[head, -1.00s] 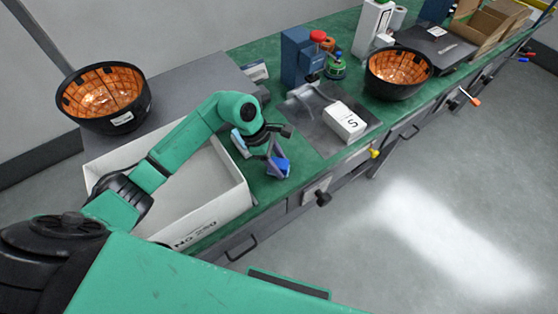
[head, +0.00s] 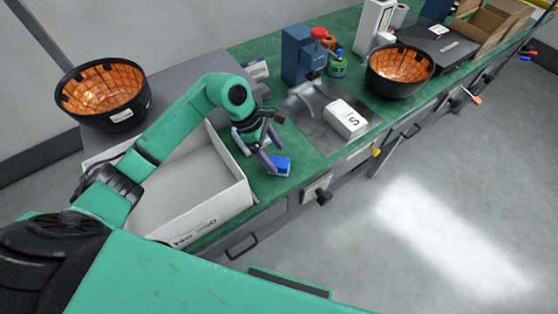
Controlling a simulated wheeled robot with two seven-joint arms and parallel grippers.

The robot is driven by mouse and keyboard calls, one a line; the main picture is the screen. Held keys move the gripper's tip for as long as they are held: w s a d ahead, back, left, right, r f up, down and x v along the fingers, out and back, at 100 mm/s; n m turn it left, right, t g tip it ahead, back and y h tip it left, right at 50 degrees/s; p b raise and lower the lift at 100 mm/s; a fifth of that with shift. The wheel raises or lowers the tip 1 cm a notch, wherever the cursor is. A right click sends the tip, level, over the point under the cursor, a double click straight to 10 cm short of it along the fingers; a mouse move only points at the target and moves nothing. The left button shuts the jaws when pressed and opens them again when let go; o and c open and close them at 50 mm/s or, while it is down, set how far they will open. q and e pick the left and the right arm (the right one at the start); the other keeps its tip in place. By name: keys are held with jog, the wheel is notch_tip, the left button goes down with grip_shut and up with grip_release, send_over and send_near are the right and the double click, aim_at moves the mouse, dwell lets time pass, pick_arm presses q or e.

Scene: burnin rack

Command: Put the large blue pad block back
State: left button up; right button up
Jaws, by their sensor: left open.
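The blue pad block (head: 281,166) lies on the green bench top, just right of the white box. My left gripper (head: 257,161) is open just left of the block and low over the bench. One finger is close to the block's left side; I cannot tell whether it touches. No block is between the fingers as far as I can see. My right gripper is not in view.
A white open box (head: 240,187) stands left of the gripper. A white block marked S (head: 345,119) sits on a grey plate to the right. A blue machine (head: 298,55) stands behind. Black bowls with orange insides stand at left (head: 125,117) and right (head: 394,92).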

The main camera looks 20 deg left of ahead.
pick_arm(q)
jog(key=b+v, duration=0.1)
jog(key=v, duration=0.7)
